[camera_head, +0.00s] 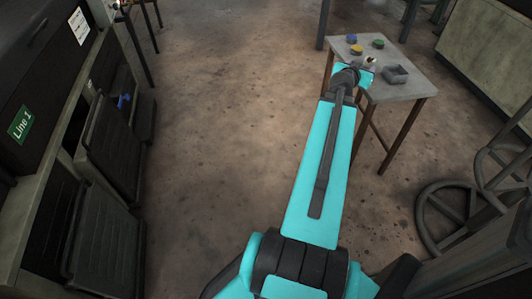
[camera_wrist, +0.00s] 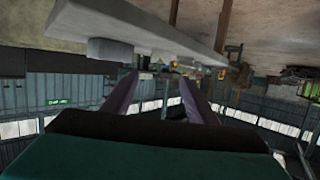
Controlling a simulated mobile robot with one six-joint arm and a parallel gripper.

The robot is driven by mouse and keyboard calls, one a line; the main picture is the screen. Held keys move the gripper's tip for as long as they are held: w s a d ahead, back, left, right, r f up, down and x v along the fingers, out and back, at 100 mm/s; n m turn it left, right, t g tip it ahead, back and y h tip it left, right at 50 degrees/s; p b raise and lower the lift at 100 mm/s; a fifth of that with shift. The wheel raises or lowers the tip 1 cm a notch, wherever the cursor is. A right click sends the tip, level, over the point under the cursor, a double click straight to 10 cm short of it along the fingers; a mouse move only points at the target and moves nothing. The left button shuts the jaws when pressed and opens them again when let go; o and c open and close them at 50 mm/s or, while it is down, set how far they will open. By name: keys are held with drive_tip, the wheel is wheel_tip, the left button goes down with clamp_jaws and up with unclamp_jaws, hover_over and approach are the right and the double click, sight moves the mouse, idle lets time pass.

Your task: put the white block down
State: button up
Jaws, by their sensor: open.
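My gripper (camera_wrist: 159,77) is open in the wrist view, its two dark fingers apart with nothing held between them. In the head view the end of my arm is at the left edge of a small grey table (camera_head: 405,92). A small whitish thing (camera_head: 371,61), probably the white block, shows right by my gripper there, partly hidden by my wrist. I cannot tell whether it touches a finger. The wrist view is upside down, with the table slab (camera_wrist: 150,32) across the top and several small things by the fingertips.
On the table are a grey open tray (camera_head: 396,75), a yellow piece (camera_head: 357,49), a green piece (camera_head: 378,43) and a blue piece (camera_head: 351,38). A handwheel (camera_head: 450,215) stands at right. Dark cabinets (camera_head: 110,150) line the left. The floor between is clear.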

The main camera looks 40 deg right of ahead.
drive_tip(key=w+a+f+n+y, duration=0.25)
drive_tip(key=w+a+f, duration=0.35)
drive_tip(key=a+f, duration=0.5)
drive_tip(key=w+a+f+n+y, duration=0.2)
drive_tip(key=w+a+f+y, duration=0.25)
drive_tip(key=a+f, duration=0.65)
drive_tip(key=w+a+f+n+y, duration=0.2)
drive_tip(key=w+a+f, duration=0.4)
drive_tip(key=a+f, duration=0.5)
drive_tip(key=s+a+f+n+g+y, duration=0.25)
drive_tip(key=a+f, duration=0.35)
drive_tip(key=a, duration=0.5)
drive_tip(key=s+a+f+n+g+y, duration=0.1)
drive_tip(key=s+a+f+n, duration=0.15)
drive_tip(key=a+f, duration=0.65)
drive_tip(key=s+a+f+n+g+y, duration=0.1)
drive_tip(key=s+a+n+g, duration=0.1)
drive_tip(key=s+a, duration=0.5)
drive_tip(key=s+a+f+n+g+y, duration=0.1)
drive_tip(key=s+a+f+n+g, duration=0.1)
drive_tip(key=s+a, duration=0.6)
drive_tip(key=a, duration=0.3)
drive_tip(key=shift+f, duration=0.3)
drive_tip(key=shift+a, duration=0.1)
